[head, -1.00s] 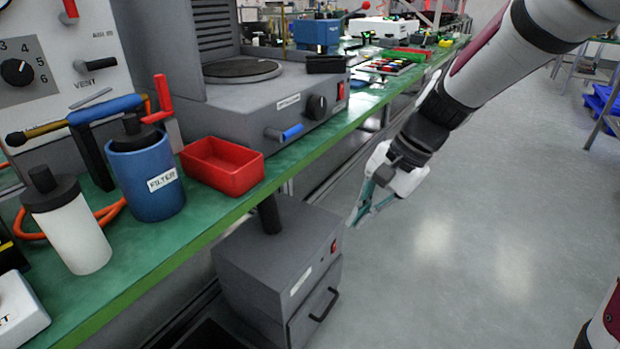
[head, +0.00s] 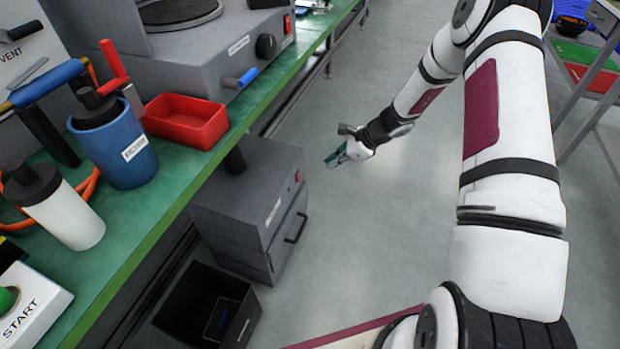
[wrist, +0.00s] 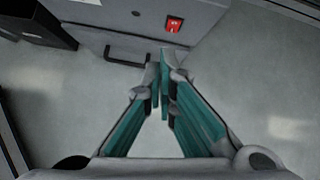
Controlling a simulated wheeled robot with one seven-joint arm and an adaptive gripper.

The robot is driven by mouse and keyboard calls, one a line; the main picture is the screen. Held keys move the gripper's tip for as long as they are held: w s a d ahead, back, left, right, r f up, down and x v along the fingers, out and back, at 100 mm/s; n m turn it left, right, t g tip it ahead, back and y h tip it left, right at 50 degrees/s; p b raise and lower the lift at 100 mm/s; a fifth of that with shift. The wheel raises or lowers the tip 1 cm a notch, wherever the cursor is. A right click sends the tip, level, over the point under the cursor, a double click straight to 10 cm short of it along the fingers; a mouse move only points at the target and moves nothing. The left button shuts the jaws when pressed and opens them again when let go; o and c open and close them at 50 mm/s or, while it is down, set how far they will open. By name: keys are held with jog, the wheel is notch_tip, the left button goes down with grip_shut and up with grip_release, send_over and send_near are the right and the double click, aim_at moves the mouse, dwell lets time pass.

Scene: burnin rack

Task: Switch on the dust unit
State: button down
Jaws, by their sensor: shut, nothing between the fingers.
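The dust unit (head: 262,193) is a grey cabinet standing on the floor below the bench's front edge. It has a black pipe on top, a pale label and a dark handle (head: 297,228) on its front. A small red switch (head: 298,176) sits high on its front face; it also shows in the wrist view (wrist: 173,24). I cannot tell the switch's position. My gripper (head: 334,160), with teal fingers, is shut and empty. It is to the right of the switch in the head view, apart from the cabinet. In the wrist view the fingertips (wrist: 162,58) point just below the switch.
A green bench (head: 160,213) runs above the unit, holding a red tray (head: 187,122), a blue filter canister (head: 115,150) and a grey machine with its own red switch (head: 287,24). A black open bin (head: 207,305) stands beside the unit. Floor to the right is clear.

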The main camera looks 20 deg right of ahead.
aim_at(298, 176)
jog(key=f+m, duration=0.1)
jog(key=d+f, duration=0.1)
jog(key=f, duration=0.1)
jog(key=f+m, duration=0.1)
jog(key=shift+s+d+f+m+p, duration=0.15)
jog(key=shift+d+f+m+p, duration=0.15)
jog(key=shift+d+f, duration=0.1)
jog(key=w+a+r+b+x, duration=0.1)
jog(key=b+x, duration=0.3)
jog(key=x, duration=0.8)
jog(key=shift+w+a+b, duration=0.4)
jog(key=shift+w+a, duration=0.05)
